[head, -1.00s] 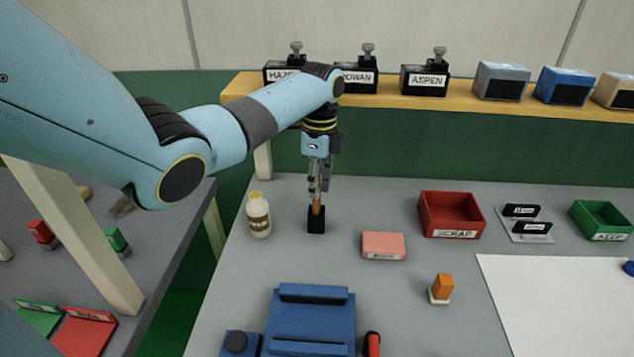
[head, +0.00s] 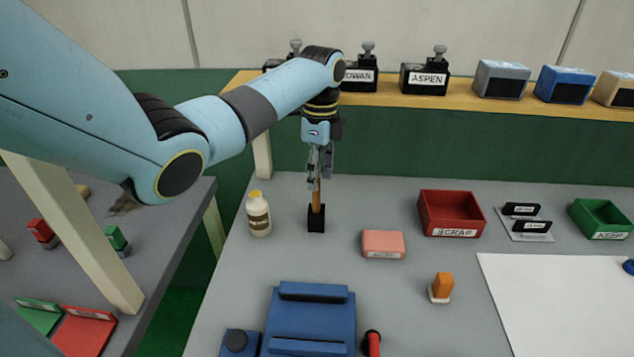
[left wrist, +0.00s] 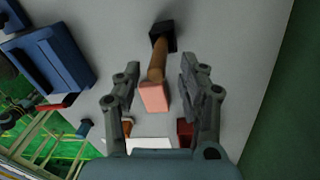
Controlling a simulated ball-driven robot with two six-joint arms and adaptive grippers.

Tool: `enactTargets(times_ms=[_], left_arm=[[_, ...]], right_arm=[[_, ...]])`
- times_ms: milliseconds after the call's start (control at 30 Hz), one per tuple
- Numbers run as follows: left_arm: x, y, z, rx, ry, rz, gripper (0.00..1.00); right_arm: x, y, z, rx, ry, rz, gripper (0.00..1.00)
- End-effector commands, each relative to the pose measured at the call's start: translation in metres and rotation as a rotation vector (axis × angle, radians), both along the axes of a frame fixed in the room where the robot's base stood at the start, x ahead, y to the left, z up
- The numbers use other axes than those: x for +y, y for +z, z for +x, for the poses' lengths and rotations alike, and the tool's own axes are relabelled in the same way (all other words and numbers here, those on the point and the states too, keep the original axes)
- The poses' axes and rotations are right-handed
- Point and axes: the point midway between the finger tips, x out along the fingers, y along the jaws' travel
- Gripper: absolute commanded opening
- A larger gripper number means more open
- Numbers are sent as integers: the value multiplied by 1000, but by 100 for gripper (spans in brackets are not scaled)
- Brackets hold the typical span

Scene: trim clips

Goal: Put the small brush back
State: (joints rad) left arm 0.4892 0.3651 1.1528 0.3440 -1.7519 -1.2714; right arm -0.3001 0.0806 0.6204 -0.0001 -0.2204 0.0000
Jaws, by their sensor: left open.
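The small brush (head: 316,198) stands upright with its wooden handle up and its lower end in a small black holder (head: 316,219) on the grey table. My left gripper (head: 314,184) is open just above the holder, at the upper part of the handle. In the left wrist view the gripper (left wrist: 157,97) has its fingers spread apart, with the wooden handle (left wrist: 156,62) in view between and beyond them. The handle's lower end meets the black holder (left wrist: 162,34). My right gripper is not in view.
A bottle (head: 258,214) stands close left of the holder. A pink block (head: 383,244) lies to the right, with a red SCRAP bin (head: 450,214) beyond it. A blue fixture (head: 311,318) is in front. A yellow shelf (head: 390,92) with stamps runs behind the arm.

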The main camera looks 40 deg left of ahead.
Motion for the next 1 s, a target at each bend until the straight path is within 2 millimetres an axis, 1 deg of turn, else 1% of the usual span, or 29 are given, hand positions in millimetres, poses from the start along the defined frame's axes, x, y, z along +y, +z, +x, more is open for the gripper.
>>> enactTargets(times_ms=[33, 200, 300, 400, 500, 600, 1000], left_arm=[[1, 12, 2, -5, -1, 2, 41], [3, 51, 6, -5, 0, 1, 41], [3, 70, 7, -5, 0, 2, 41], [3, 84, 8, -2, 1, 0, 41], [4, 92, 8, -2, 1, 1, 41], [4, 95, 8, -1, 1, 1, 41], [4, 95, 8, 0, 1, 0, 41]], right_arm=[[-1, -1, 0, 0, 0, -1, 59], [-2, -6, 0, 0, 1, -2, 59], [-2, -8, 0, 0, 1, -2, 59], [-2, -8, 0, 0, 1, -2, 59], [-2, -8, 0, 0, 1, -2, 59], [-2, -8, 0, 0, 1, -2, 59], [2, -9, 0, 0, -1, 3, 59]])
